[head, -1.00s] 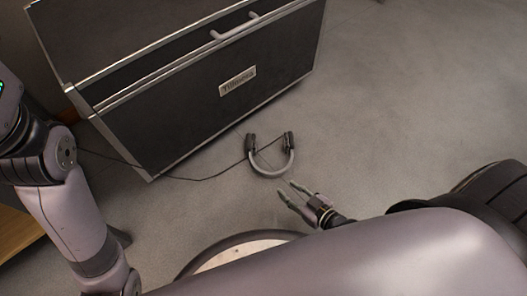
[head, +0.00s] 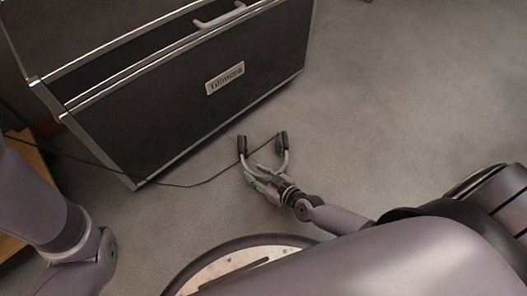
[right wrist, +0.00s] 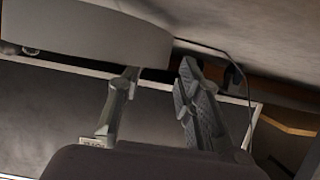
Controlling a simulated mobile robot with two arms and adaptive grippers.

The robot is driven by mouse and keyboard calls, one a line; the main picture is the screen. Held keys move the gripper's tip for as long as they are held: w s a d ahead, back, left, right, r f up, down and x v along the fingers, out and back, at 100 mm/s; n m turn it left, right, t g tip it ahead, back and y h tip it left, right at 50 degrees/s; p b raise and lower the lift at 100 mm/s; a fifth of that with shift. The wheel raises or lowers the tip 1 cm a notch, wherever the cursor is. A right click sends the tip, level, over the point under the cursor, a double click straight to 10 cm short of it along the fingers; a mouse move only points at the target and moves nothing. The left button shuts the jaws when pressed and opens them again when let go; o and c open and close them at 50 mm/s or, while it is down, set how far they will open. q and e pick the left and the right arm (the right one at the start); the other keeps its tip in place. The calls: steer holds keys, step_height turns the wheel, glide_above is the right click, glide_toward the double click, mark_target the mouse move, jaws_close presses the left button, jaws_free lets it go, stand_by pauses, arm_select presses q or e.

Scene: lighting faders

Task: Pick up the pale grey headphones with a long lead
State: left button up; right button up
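The pale grey headphones (head: 285,158) are on the floor in front of the black case, with two dark ear cups toward the case. Their thin dark lead (head: 190,186) runs left past the case's corner. My right gripper (head: 256,174) is at the curved headband, its fingers open and covering part of it. In the right wrist view, the headband (right wrist: 85,32) looms large at upper left and hides the tip of one finger of the open gripper (right wrist: 158,70). I cannot tell whether the fingers touch it. My left gripper is out of view.
The large black case (head: 170,105) with metal edges and a nameplate stands just behind the headphones. A wooden piece of furniture (head: 30,165) is at the far left. The grey floor (head: 400,110) to the right is clear.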

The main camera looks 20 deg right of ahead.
mark_target(250, 170)
steer(key=b+x, duration=0.1)
steer(key=x, duration=0.3)
steer(key=shift+c, duration=0.4)
jaws_close()
